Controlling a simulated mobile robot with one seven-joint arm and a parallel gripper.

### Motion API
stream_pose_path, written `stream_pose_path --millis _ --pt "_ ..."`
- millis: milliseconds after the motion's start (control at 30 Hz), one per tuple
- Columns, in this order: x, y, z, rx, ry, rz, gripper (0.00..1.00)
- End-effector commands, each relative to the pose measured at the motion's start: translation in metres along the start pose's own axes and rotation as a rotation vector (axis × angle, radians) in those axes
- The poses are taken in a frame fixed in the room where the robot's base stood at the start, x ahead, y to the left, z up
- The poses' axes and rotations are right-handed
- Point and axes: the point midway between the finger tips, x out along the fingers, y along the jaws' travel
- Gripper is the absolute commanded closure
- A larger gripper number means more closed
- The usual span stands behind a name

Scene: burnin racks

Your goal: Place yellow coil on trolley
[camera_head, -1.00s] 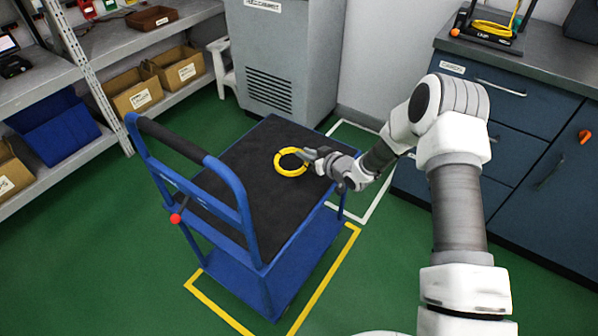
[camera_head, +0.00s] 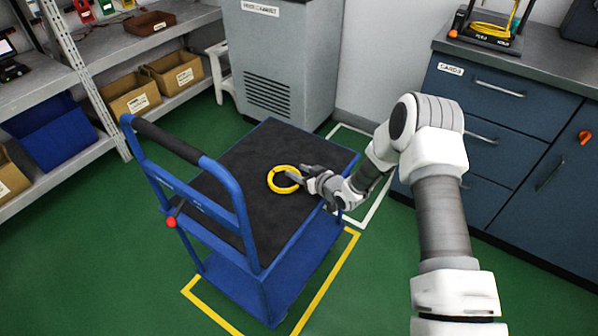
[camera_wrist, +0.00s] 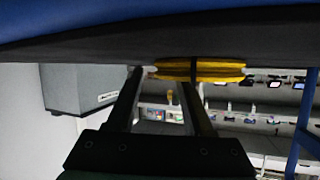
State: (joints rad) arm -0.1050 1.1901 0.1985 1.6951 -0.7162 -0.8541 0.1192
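The yellow coil (camera_head: 284,179) lies flat on the black top deck of the blue trolley (camera_head: 240,165), right of its middle. My gripper (camera_head: 294,171) reaches in low from the right, and its fingers overlap the coil's right side. In the wrist view, the deck (camera_wrist: 60,50) fills the top, and the coil (camera_wrist: 220,70) shows edge-on against it with a dark band. The fingers (camera_wrist: 165,80) stand apart around part of the coil's rim. The gripper looks open; contact with the coil cannot be told.
The trolley's push handle (camera_head: 178,140) rises on the left. A grey cabinet (camera_head: 275,60) stands behind it, and blue drawers (camera_head: 490,130) stand to the right. Shelves with bins (camera_head: 130,92) line the left. The deck around the coil is clear.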

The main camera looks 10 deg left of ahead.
Motion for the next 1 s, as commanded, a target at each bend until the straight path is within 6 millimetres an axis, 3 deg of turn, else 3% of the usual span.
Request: stream_pose_path --millis 233,367,800,1000 --pt "-0.001 0.000 -0.001 0.000 0.001 0.000 0.49" --pt "-0.012 0.001 -0.002 0.001 -0.001 0.002 0.49" --pt "-0.096 0.001 -0.003 0.003 0.000 0.002 0.49" --pt "-0.117 0.001 -0.001 0.001 0.000 0.001 0.49"
